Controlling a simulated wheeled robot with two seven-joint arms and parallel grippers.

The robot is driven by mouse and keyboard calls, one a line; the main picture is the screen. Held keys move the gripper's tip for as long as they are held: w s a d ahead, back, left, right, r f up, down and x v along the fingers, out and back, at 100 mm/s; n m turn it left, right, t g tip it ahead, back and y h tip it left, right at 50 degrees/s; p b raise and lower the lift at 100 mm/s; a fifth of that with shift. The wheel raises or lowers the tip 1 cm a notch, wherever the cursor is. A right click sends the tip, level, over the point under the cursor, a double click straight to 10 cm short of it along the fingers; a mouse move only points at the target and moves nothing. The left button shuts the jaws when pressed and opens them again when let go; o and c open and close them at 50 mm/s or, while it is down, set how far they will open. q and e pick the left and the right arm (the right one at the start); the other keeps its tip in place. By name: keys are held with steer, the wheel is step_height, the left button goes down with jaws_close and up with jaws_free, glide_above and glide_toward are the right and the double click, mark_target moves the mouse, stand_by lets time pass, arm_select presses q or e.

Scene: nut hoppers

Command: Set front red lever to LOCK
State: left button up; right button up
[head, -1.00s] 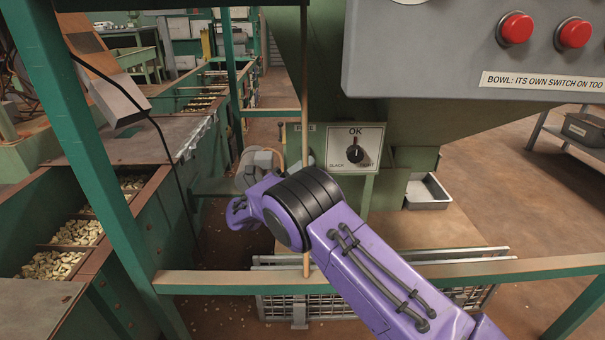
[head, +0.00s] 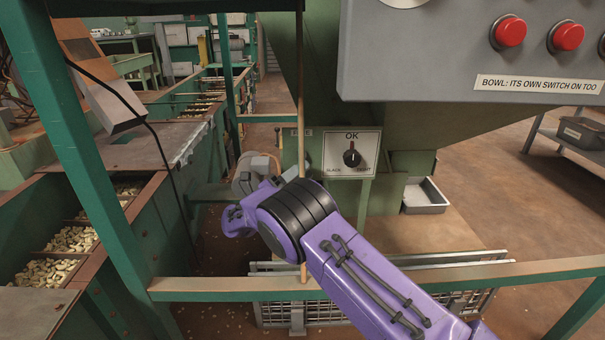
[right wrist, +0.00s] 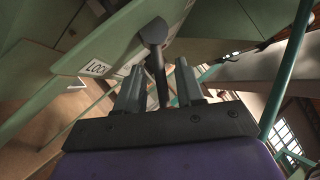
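My right gripper (right wrist: 159,82) shows in the right wrist view with its two grey fingers apart. A dark rod with a rounded end (right wrist: 155,32) stands between and beyond the fingers, and I cannot tell whether they touch it. It looks like a lever, but no red shows on it. A green plate (right wrist: 125,45) beside it carries a partly cut-off LOCK label (right wrist: 96,68). In the head view my purple right arm reaches in from the lower right, and its fingers are hidden. My left gripper is in neither view.
An OK dial plate (head: 351,153) and a grey button box (head: 450,50) lie beyond. Bins of nuts (head: 70,240) line the left.

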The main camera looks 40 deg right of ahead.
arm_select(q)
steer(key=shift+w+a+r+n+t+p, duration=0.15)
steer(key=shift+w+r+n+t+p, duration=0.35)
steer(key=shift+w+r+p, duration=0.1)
arm_select(e)
steer(key=v, duration=1)
